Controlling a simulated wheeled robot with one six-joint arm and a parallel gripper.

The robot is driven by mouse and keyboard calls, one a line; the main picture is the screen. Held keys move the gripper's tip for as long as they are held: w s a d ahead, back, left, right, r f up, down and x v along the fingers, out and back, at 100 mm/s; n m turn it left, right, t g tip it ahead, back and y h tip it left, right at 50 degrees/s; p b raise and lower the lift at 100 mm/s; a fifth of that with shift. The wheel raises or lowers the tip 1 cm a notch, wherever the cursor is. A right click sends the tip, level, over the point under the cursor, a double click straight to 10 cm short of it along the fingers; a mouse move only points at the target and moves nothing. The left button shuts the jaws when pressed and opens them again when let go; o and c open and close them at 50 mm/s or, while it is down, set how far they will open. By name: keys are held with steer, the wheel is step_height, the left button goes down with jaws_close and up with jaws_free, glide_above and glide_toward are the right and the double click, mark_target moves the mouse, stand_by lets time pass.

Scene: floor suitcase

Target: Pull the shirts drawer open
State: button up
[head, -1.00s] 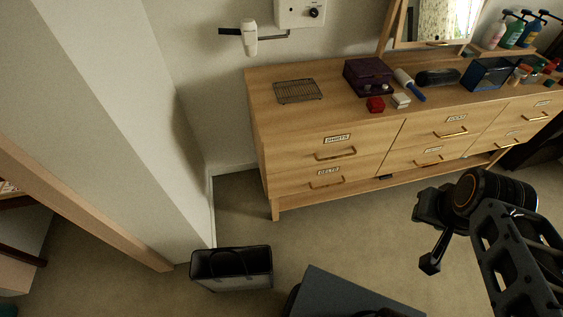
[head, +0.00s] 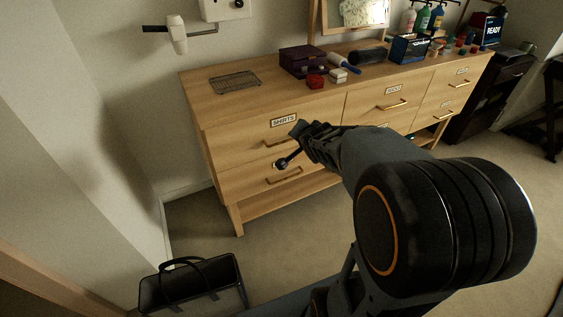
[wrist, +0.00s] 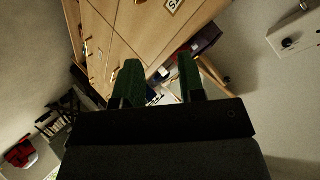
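The shirts drawer (head: 238,142) is the upper left drawer of the wooden dresser, with a SHIRTS label (head: 283,120); it looks shut. Its handle is mostly hidden by my gripper (head: 292,145), which is in front of the right part of that drawer in the head view. In the wrist view my gripper (wrist: 160,75) shows two green fingers spread apart with nothing between them. A drawer label (wrist: 174,5) is at the top edge there, beyond the fingers. I cannot tell whether the fingers touch the handle.
The lower left drawer (head: 240,180) has a brass handle (head: 285,177). On the dresser top are a wire rack (head: 235,82), a purple box (head: 303,60) and a red item (head: 316,81). A black bag (head: 192,283) stands on the floor at lower left.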

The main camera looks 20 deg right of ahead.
steer(key=w+d+f+m+t+y+b, duration=0.1)
steer(key=w+f+b, duration=0.1)
steer(key=f+b, duration=0.15)
steer(key=w+d+f+m+t+b, duration=0.1)
steer(key=w+f+m+b, duration=0.1)
steer(key=f, duration=0.3)
steer(key=m+t+y+b, duration=0.2)
steer(key=m+y+b, duration=0.1)
steer(key=b, duration=0.2)
glide_toward(283, 142)
steer(key=shift+y, duration=0.3)
steer(key=shift+d+b+x, duration=0.2)
steer(key=shift+b+x, duration=1)
steer(key=shift+x, duration=1.45)
steer(key=shift+d+b+x, duration=0.2)
steer(key=shift+b+x, duration=1)
steer(key=shift+x, duration=1.45)
steer(key=shift+f, duration=0.1)
jaws_close()
